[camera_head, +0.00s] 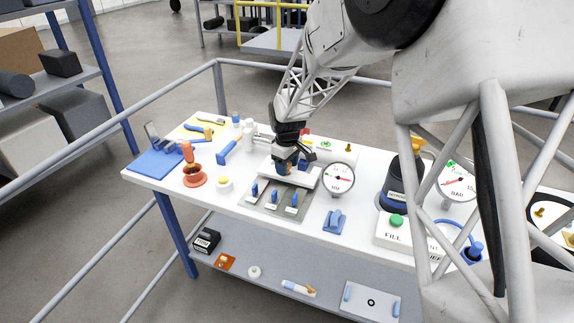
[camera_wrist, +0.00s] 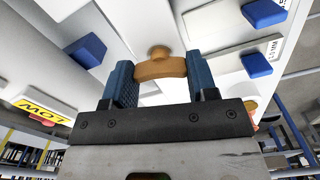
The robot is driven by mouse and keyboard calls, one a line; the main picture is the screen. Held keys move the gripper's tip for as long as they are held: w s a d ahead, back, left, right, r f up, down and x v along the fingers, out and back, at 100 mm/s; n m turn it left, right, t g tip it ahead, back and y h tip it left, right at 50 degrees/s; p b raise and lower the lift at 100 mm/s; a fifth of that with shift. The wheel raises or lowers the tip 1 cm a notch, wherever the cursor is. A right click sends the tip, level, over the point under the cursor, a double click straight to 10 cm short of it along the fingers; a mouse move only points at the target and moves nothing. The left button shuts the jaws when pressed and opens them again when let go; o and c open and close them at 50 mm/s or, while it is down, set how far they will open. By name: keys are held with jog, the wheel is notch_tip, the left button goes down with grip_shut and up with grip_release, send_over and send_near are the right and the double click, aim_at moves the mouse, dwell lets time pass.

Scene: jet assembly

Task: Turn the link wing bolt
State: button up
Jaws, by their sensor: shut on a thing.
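My gripper (camera_head: 287,166) points down over the middle of the white bench (camera_head: 228,190) in the head view, behind a grey plate (camera_head: 272,212) with three blue levers. In the wrist view my gripper (camera_wrist: 161,75) has its two blue fingers on either side of the orange-brown wing bolt (camera_wrist: 160,69), shut on its wings. The bolt's round hub shows just beyond the wings, against a white surface. In the head view the gripper hides the bolt.
A round dial gauge (camera_head: 338,178) stands close to the right of my gripper. An orange-handled tool in a cup (camera_head: 194,175) and a blue mat (camera_head: 153,164) are at left. A green FILL button (camera_head: 396,221) is at right. Blue blocks (camera_wrist: 86,51) flank the bolt in the wrist view.

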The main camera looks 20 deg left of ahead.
jog(key=m, duration=0.4)
jog(key=shift+r+m, duration=0.1)
jog(key=shift+m, duration=0.3)
jog(key=m, duration=0.3)
jog(key=shift+m, duration=0.3)
jog(key=m, duration=0.3)
jog(key=shift+m, duration=2)
jog(key=o, duration=0.9)
jog(key=shift+o, duration=0.2)
jog(key=shift+r, duration=0.1)
jog(key=shift+r, duration=3.8)
